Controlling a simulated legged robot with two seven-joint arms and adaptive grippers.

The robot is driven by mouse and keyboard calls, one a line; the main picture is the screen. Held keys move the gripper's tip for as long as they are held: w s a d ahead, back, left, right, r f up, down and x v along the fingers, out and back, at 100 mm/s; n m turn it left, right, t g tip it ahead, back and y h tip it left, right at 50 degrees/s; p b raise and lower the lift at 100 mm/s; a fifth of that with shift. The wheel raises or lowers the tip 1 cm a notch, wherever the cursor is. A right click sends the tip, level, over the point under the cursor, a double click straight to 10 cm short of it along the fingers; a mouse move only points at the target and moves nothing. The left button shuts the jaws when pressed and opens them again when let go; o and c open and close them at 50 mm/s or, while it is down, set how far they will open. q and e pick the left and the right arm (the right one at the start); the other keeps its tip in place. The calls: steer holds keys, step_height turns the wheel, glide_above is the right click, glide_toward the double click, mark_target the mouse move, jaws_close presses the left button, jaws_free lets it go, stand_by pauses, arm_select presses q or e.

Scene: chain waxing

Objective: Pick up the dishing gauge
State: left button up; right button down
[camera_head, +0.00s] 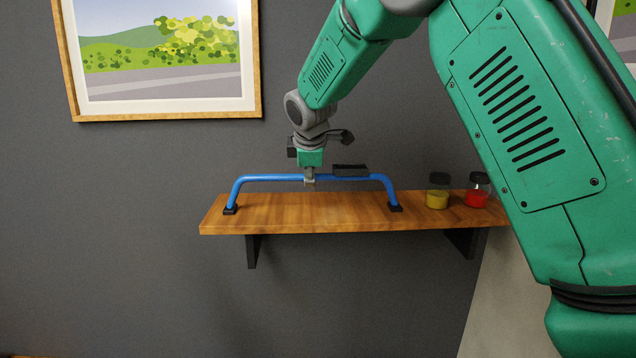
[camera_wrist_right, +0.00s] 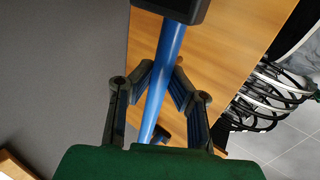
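The dishing gauge (camera_head: 262,178) is a long blue bar with bent-down ends and black feet, standing on the wooden shelf. A dark block sits on its bar, right of the middle. My right gripper (camera_head: 310,182) points down at the middle of the bar. In the right wrist view, the blue bar (camera_wrist_right: 164,78) runs between the two dark fingers of my right gripper (camera_wrist_right: 164,68). The fingers straddle the bar, with a slim gap beside it; contact at the tips is hard to tell. My left gripper is not in view.
The shelf (camera_head: 290,222) is fixed to a grey wall. A yellow-filled jar (camera_head: 437,192) and a red-filled jar (camera_head: 477,192) stand at its right end. A framed picture (camera_head: 160,50) hangs above left. Dark looped items (camera_wrist_right: 262,100) show beyond the shelf in the wrist view.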

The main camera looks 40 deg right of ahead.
steer(key=shift+s+d+f, duration=0.15)
steer(key=shift+d+f, duration=0.2)
steer(key=shift+d, duration=0.25)
step_height(320, 180, up, 10)
steer(key=shift+a+r+b, duration=0.1)
steer(key=shift+b, duration=0.35)
steer(key=shift+w, duration=0.25)
